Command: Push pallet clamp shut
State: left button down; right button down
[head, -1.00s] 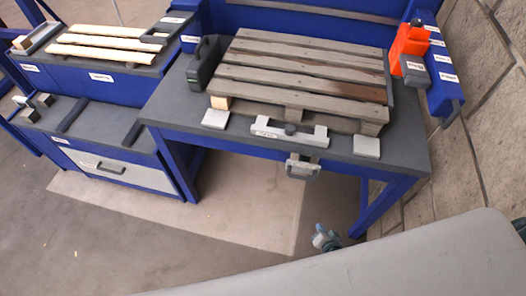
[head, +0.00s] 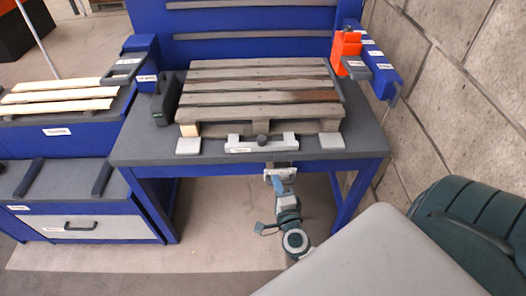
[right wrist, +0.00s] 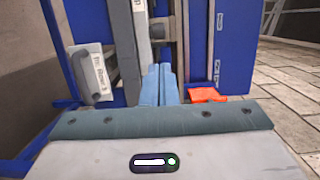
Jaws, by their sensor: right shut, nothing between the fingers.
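The pallet clamp (head: 262,144) is a light grey bar with a dark knob and a small label, at the front edge of the table before the wooden pallet (head: 258,95). Its lower part hangs below the table edge and is largely hidden by my right gripper (head: 279,180). That gripper is up at this lower part, shut and empty; whether it touches cannot be told. In the right wrist view its blue fingers (right wrist: 160,84) lie together, pointing at grey and blue structure. My left gripper is not in view.
The pallet lies on a grey-topped table (head: 352,152) with blue legs. A dark green case (head: 163,100) stands left and an orange container (head: 346,52) right. A light pad (head: 331,141) lies right of the clamp. A side bench with a drawer (head: 80,228) stands left.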

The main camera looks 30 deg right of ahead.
jog(key=p, duration=0.3)
send_near(265, 142)
jog(key=x, duration=0.5)
jog(key=shift+w+a+f, duration=0.1)
jog(key=shift+w+a, duration=0.2)
jog(key=shift+w+d, duration=0.25)
jog(key=shift+w, duration=0.35)
jog(key=x, duration=0.2)
jog(key=d+x, duration=0.1)
jog(key=x, duration=0.1)
jog(key=shift+s+a, duration=0.1)
